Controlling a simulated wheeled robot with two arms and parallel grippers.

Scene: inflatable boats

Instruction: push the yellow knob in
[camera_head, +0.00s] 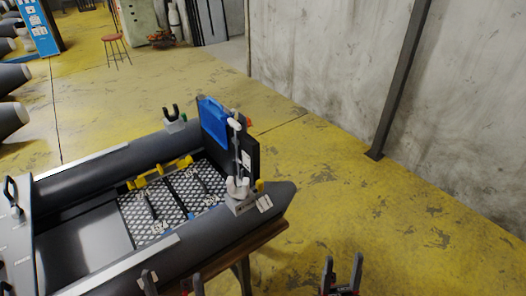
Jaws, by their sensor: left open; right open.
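A small yellow knob-like piece (260,185) shows at the right edge of the boat's dark transom (245,155), near the rear end of the near tube. It is too small to tell how far it sticks out. My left gripper (171,280) is at the bottom edge, in front of the near tube, with its fingers apart and empty. My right gripper (342,268) is at the bottom, right of the boat over the yellow floor, also open and empty. Both grippers are apart from the yellow piece.
The grey inflatable boat (110,165) rests on a wooden stand (262,236). A blue panel (213,118) and a pale upright fitting (238,160) are at the transom. A yellow bar (158,172) lies inside. The floor to the right is clear up to the wall (330,60).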

